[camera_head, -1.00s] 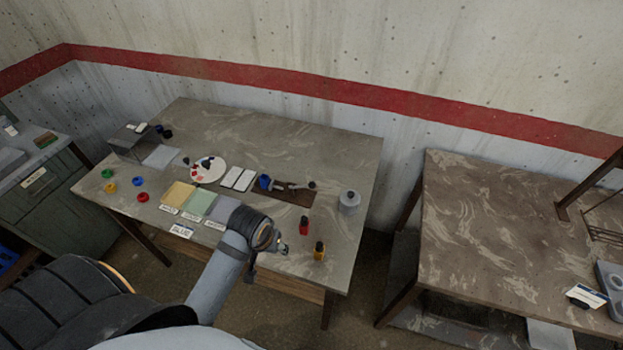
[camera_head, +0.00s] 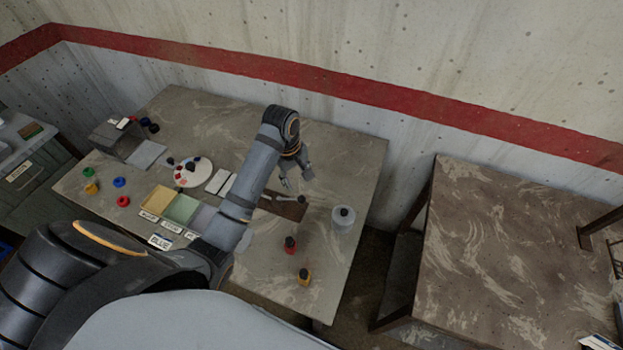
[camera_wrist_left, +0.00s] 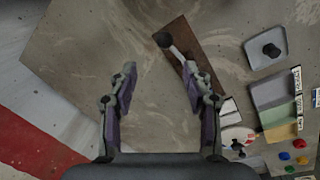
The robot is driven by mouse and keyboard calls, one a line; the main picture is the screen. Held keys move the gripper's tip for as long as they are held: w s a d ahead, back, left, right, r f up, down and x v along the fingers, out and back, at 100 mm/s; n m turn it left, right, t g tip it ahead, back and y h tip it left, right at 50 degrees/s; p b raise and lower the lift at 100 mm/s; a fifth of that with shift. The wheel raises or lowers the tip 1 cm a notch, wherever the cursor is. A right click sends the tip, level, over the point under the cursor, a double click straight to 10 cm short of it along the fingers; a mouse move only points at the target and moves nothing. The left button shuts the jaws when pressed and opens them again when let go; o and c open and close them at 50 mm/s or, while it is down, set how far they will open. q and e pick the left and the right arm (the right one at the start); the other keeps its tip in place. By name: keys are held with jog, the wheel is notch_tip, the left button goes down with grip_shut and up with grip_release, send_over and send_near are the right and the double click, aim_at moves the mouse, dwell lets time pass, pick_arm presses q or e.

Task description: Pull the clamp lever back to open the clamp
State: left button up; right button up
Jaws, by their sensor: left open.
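The clamp sits on a brown board (camera_head: 288,207) on the grey table. Its lever (camera_head: 288,198) ends in a dark knob; my left arm hides the clamp body in the head view. In the left wrist view, the dark knob (camera_wrist_left: 163,40) and pale lever rod (camera_wrist_left: 177,54) lie beyond my fingertips, and the right finger covers the rod's lower end. My left gripper (camera_head: 295,176) is open and empty, above the table by the clamp. Both its fingers (camera_wrist_left: 160,72) show spread apart, with bare table between them. My right gripper is not in view.
Coloured pads (camera_head: 180,208) and a round palette (camera_head: 193,172) lie to the left. The table's right back area is clear.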

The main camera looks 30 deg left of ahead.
aim_at(301, 197)
pick_arm(q)
jog(key=f, duration=0.2)
jog(key=f+p, duration=0.1)
jog(key=f, duration=0.1)
jog(key=f+p, duration=0.1)
jog(key=f, duration=0.1)
jog(key=shift+s+d+f, duration=0.2)
jog(key=shift+d+f, duration=0.05)
jog(key=shift+w+f, duration=0.15)
jog(key=shift+f, duration=0.5)
jog(key=shift+w+f, duration=0.15)
jog(key=shift+f, duration=0.7)
jog(key=shift+s+d, duration=0.1)
jog(key=shift+s, duration=0.05)
jog(key=shift+c, duration=0.7)
jog(key=c, duration=0.5)
grip_shut()
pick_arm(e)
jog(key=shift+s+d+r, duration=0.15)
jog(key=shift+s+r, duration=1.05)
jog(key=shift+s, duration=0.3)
